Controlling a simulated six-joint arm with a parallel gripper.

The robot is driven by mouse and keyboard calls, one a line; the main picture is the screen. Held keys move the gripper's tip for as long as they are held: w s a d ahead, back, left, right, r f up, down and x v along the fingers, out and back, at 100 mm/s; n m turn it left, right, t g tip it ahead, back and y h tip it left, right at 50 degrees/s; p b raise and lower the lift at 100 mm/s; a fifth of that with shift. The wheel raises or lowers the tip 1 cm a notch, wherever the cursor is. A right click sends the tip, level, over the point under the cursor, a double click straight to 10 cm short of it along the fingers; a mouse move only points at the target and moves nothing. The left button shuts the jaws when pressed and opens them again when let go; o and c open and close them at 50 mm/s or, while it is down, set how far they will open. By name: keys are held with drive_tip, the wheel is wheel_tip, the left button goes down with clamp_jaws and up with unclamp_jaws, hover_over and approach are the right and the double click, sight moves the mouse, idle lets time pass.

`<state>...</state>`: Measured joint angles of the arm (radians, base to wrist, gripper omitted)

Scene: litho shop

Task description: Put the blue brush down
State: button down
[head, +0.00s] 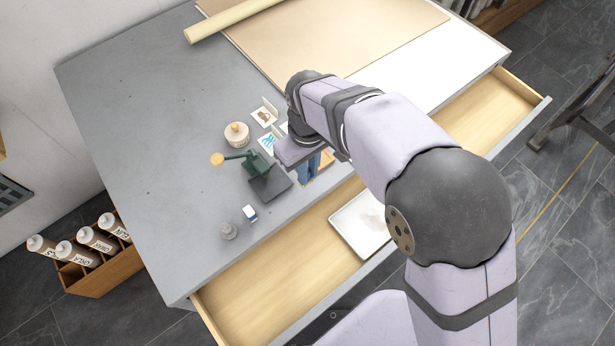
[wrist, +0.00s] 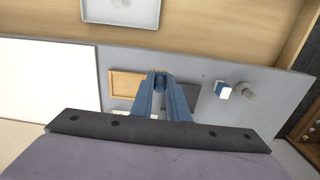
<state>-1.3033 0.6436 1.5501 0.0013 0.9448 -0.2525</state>
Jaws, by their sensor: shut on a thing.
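My gripper (head: 306,177) hangs over the front edge area of the grey-topped plan chest, its blue fingers pointing down. In the wrist view the two blue fingers (wrist: 162,82) come together on the blue brush (wrist: 160,76). Only a small dark blue part of it shows between the fingertips. In the head view the brush cannot be told apart from the fingers. I cannot tell whether it touches the top.
A wooden-rimmed piece (wrist: 115,84) and a dark slab (head: 273,192) lie beside the fingers. A green tool (head: 260,165), a jar (head: 236,136), picture cards (head: 264,117), a small blue-and-white block (head: 250,213) and a grey weight (head: 229,231) stand nearby. The open drawer (head: 265,290) holds a white tray (head: 345,217).

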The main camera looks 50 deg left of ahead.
drive_tip(key=shift+f+p, duration=0.45)
drive_tip(key=shift+f, duration=2)
drive_tip(key=shift+f, duration=0.2)
drive_tip(key=c, duration=1.7)
unclamp_jaws()
wheel_tip(320, 180, up, 12)
drive_tip(key=shift+r+b, duration=0.2)
drive_tip(key=shift+b, duration=0.7)
